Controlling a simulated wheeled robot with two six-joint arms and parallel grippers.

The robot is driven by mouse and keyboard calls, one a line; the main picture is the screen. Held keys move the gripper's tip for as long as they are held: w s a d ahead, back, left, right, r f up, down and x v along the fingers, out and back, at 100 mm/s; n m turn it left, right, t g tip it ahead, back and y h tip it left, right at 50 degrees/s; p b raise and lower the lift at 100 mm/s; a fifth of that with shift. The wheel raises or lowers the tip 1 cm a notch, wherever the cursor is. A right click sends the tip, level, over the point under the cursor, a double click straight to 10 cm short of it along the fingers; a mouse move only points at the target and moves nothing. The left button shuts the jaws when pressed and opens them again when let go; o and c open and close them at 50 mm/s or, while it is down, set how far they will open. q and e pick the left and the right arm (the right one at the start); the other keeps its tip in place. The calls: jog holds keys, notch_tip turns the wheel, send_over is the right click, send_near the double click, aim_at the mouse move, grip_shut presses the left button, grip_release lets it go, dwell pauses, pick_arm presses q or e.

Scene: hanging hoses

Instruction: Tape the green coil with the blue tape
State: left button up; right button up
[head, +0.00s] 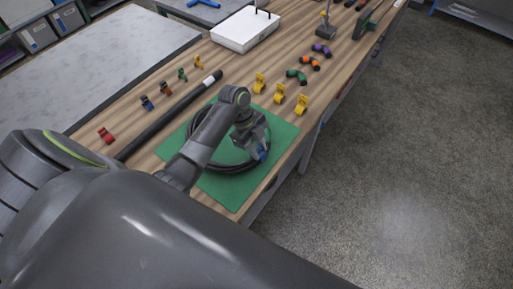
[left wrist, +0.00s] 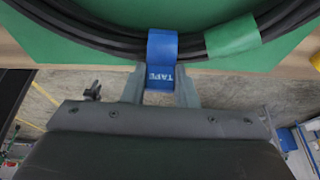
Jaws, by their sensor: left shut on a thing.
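The coil of black hose (head: 232,168) lies on the green mat (head: 284,137) on the wooden bench. The left wrist view shows its near edge (left wrist: 90,33), with a green band (left wrist: 232,37) wrapped around the strands. My left gripper (head: 258,147) is over the coil's right side. In the left wrist view (left wrist: 161,88) its fingers are shut on the blue tape (left wrist: 161,50), a piece printed "TAPE". The tape's upper end lies across the black strands, left of the green band. My right gripper is not in view.
A straight black tube (head: 160,121) lies left of the mat. Small red, blue and green clips lie beyond it. Yellow clips (head: 280,93) stand near the bench's right edge, with a white box (head: 245,29) farther back. Open floor (head: 410,150) lies to the right.

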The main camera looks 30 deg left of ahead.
pick_arm(q)
jog(key=o, duration=0.6)
jog(key=shift+s+f, duration=0.3)
jog(key=shift+f, duration=0.2)
jog(key=shift+s+f, duration=0.25)
jog(key=shift+f, duration=0.2)
jog(key=o, duration=0.5)
jog(key=shift+w+f, duration=0.15)
jog(key=shift+w, duration=0.1)
jog(key=shift+c, duration=0.2)
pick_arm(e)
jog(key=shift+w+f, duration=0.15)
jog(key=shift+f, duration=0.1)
pick_arm(q)
jog(key=shift+a, duration=0.1)
jog(key=v, duration=0.2)
jog(key=w+v, duration=0.1)
jog(key=v, duration=0.2)
jog(key=shift+a+b, duration=0.1)
jog(key=shift+b, duration=0.2)
jog(key=d+p+v, duration=0.1)
jog(key=p+v, duration=0.1)
jog(key=v, duration=1.2)
jog(key=shift+r, duration=0.4)
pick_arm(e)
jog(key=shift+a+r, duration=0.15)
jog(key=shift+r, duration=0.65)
